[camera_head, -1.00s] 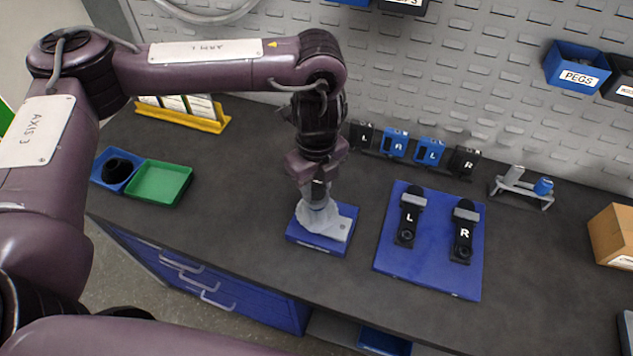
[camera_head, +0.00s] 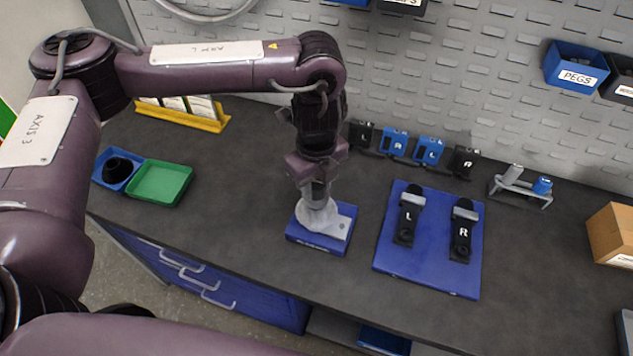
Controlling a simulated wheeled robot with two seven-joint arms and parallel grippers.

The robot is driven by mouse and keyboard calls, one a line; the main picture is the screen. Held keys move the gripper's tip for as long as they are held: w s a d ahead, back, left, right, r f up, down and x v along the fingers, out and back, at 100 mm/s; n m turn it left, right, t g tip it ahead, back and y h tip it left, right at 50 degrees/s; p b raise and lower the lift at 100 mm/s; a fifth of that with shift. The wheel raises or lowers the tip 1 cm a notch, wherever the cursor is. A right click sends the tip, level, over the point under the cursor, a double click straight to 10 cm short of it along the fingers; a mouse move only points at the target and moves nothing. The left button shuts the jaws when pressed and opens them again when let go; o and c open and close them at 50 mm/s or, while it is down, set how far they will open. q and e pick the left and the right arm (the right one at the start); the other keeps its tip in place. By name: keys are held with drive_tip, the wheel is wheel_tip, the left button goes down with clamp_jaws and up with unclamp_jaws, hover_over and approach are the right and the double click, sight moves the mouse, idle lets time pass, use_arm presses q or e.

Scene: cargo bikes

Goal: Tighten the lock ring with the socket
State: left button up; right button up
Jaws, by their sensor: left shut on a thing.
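My left gripper (camera_head: 316,183) points down over the blue fixture block (camera_head: 318,240) at the middle of the bench. It is shut on a grey cylindrical socket (camera_head: 318,196), largely hidden by the fingers. The socket's lower end meets the light grey part (camera_head: 322,218) on the block. The lock ring cannot be made out; the socket and gripper cover that spot. My right gripper is not in view.
A blue mat (camera_head: 425,270) right of the block carries black parts marked L (camera_head: 407,219) and R (camera_head: 463,234). A grey rack (camera_head: 520,191) holds a grey and a blue cylinder. Blue (camera_head: 104,178) and green (camera_head: 158,184) trays stand left. Bench front is clear.

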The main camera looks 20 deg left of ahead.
use_arm(q)
drive_tip(key=shift+f, duration=0.45)
idle(0.6)
drive_tip(key=o, duration=0.5)
drive_tip(key=shift+c, duration=0.2)
clamp_jaws()
drive_tip(key=m, duration=0.4)
drive_tip(key=shift+s+f+m, duration=0.1)
drive_tip(key=shift+m, duration=1.1)
